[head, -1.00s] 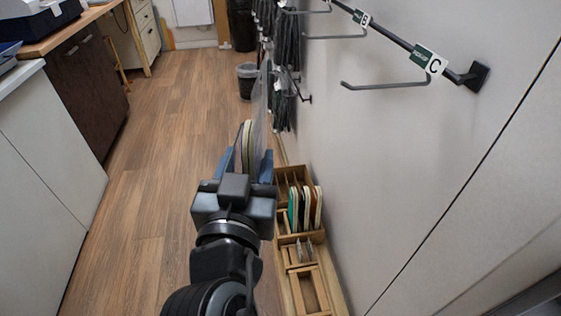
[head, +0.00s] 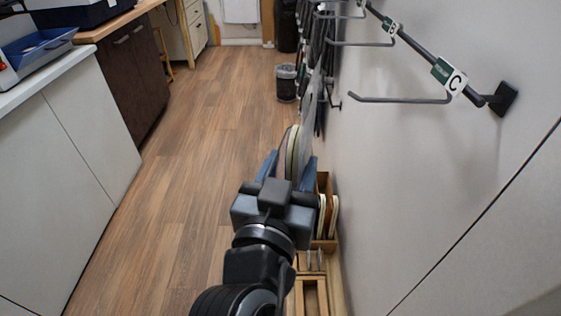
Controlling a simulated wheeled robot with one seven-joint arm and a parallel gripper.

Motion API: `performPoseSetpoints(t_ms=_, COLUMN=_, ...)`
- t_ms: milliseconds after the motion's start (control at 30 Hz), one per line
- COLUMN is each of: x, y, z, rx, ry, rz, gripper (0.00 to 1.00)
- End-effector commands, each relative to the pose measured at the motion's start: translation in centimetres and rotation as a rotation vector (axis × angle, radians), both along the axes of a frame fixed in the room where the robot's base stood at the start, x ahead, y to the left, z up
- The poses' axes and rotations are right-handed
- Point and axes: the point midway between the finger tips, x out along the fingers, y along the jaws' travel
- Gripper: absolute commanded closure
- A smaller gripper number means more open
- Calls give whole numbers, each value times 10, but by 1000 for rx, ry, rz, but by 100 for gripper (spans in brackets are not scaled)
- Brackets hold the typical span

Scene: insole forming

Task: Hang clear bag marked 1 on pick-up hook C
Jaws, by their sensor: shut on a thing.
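My gripper (head: 289,168) is shut on a clear bag (head: 312,108) that holds insoles (head: 293,148). The bag's clear upper part stands up above the jaws, and no mark on it can be read. Pick-up hook C (head: 400,99) is a dark rod with an upturned tip at its left end. It hangs from a wall rail, beside a green-and-white label marked C (head: 455,82). In the picture the hook is above and to the right of the gripper. The bag and hook C are apart, and hook C looks empty.
Hook B's label (head: 391,25) and its bare rod (head: 360,43) are farther along the rail. Dark items hang beyond on the wall. Wooden racks (head: 332,244) with insoles stand below along the wall. White cabinets (head: 70,150) line the left, with open floor (head: 190,170) between.

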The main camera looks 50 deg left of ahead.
Motion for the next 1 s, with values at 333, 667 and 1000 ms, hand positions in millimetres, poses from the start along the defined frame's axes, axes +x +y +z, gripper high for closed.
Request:
performPoseSetpoints(t_ms=333, x=15, y=-13, z=0, rx=-1, ry=0, rz=-1, gripper=96)
performPoseSetpoints(t_ms=667, x=28, y=-24, z=-1, rx=-1, ry=-1, rz=-1, gripper=96)
performPoseSetpoints(t_ms=1000, x=42, y=-36, z=-3, rx=-1, ry=1, rz=-1, gripper=96)
